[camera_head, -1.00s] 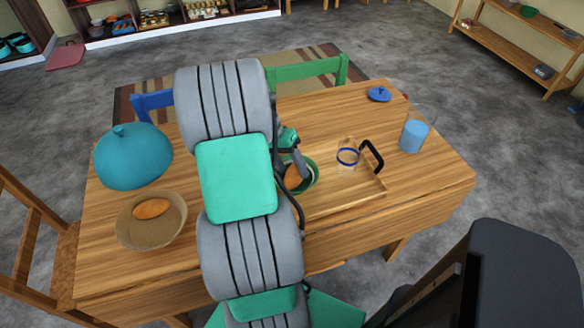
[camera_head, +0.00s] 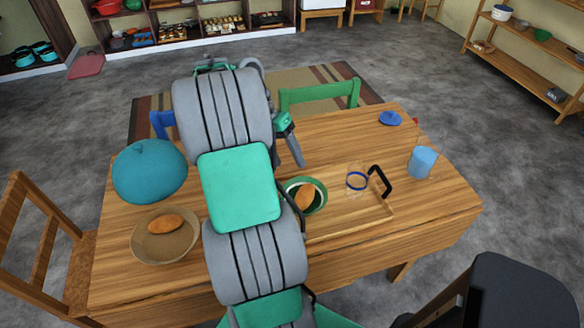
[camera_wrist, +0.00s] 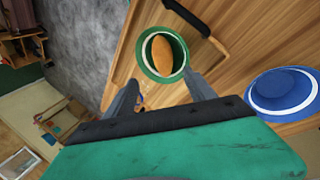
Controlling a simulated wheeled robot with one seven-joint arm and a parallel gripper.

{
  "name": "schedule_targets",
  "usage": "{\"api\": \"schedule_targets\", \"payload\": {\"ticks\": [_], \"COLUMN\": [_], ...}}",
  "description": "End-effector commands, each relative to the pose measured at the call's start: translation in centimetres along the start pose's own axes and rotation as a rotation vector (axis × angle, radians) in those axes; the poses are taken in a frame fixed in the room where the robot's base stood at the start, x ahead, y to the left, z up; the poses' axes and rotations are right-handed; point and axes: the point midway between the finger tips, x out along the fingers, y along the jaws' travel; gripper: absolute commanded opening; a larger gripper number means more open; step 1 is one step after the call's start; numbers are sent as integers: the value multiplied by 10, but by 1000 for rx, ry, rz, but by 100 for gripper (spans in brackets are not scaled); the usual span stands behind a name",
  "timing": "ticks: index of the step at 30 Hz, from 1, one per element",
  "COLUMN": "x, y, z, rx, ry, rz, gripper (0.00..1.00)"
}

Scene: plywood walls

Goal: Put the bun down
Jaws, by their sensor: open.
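In the wrist view the bun (camera_wrist: 162,55) rests inside the green bowl (camera_wrist: 180,67). My gripper (camera_wrist: 163,92) is open and empty, its two fingers apart and above the near side of the bowl. In the head view my arm hides most of my gripper; one finger (camera_head: 294,150) shows above and behind the bowl. A second bun (camera_head: 165,224) lies in a wide tan bowl (camera_head: 140,247) at the table's left.
A clear blue-banded glass (camera_head: 357,180) stands on the tray near a black handle (camera_head: 380,181). A blue cup (camera_head: 421,162) and blue lid (camera_head: 390,118) are to the right. A teal dome (camera_head: 149,172) stands left. A blue-and-white dish (camera_wrist: 283,92) shows in the wrist view.

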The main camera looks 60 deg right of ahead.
Motion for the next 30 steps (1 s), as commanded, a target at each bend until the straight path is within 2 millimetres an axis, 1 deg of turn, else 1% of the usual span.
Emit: {"api": "schedule_targets", "payload": {"ticks": [3, 5, 7, 8, 9, 11, 12, 14, 15, 17, 18, 19, 21, 22, 24, 30], "x": [-4, -10, -26, -36, -50, -71, -82, -93, -95, -93, -89, -86, -79, -77, -75, -74], "y": [0, -4, -17, -25, -39, -61, -74, -89, -94, -96, -94, -92, -86, -84, -83, -83], "z": [1, 5, 19, 31, 51, 94, 129, 187, 226, 280, 310, 329, 360, 367, 375, 375], "rx": [-2, -29, -126, -193, -302, -504, -648, -863, -998, -1178, -1277, -1338, -1438, -1464, -1491, -1490], "ry": [0, 16, 68, 102, 156, 250, 313, 396, 442, 493, 515, 526, 542, 545, 547, 545], "rz": [1, -8, -38, -58, -94, -162, -215, -301, -357, -436, -482, -509, -555, -567, -581, -579], "gripper": [64, 64, 64, 64, 64, 64, 64, 64, 64, 64, 64, 64, 64, 64, 64, 64]}}
